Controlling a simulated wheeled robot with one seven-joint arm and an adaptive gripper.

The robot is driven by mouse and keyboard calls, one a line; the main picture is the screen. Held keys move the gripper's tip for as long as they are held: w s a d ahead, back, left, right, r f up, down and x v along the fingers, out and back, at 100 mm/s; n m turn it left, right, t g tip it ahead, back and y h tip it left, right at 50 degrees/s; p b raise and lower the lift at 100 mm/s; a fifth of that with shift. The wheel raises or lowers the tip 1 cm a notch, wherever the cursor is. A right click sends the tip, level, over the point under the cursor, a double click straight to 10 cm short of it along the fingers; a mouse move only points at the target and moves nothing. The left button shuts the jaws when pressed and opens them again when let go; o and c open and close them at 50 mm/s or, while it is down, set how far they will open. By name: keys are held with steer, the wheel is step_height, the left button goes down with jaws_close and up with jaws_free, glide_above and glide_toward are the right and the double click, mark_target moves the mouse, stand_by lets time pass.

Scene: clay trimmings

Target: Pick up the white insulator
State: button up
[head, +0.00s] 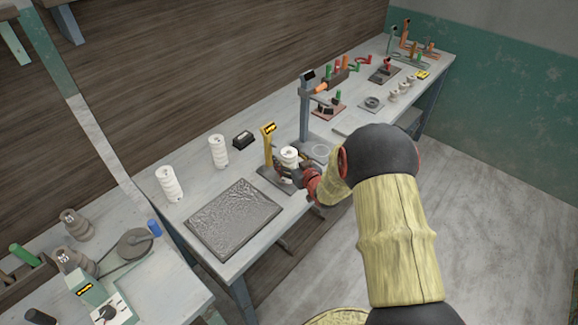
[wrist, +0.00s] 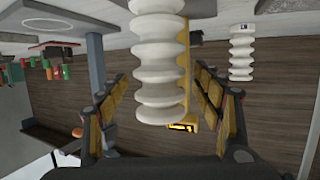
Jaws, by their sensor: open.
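A white ribbed insulator (head: 289,157) stands on the workbench at my gripper (head: 292,172), its lower part hidden by the fingers in the head view. In the wrist view, which shows the bench at the top, this insulator (wrist: 160,65) lies between the two spread yellow-padded fingers, with gaps showing on both sides. My gripper is open. Two more white ribbed insulators stand to the left in the head view, one near the black box (head: 219,151) and one farther left (head: 169,184). One other insulator (wrist: 241,55) shows beyond the right finger in the wrist view.
A yellow post with a small display (head: 268,142) stands right behind the insulator. A blue-grey column stand (head: 305,108) is close to the right. A dark textured slab (head: 234,219) lies to the left, and a black box (head: 243,139) sits behind. Several small pale pieces (head: 404,88) stand farther right.

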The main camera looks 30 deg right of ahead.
jaws_close()
steer(key=shift+r, duration=0.15)
stand_by(0.9)
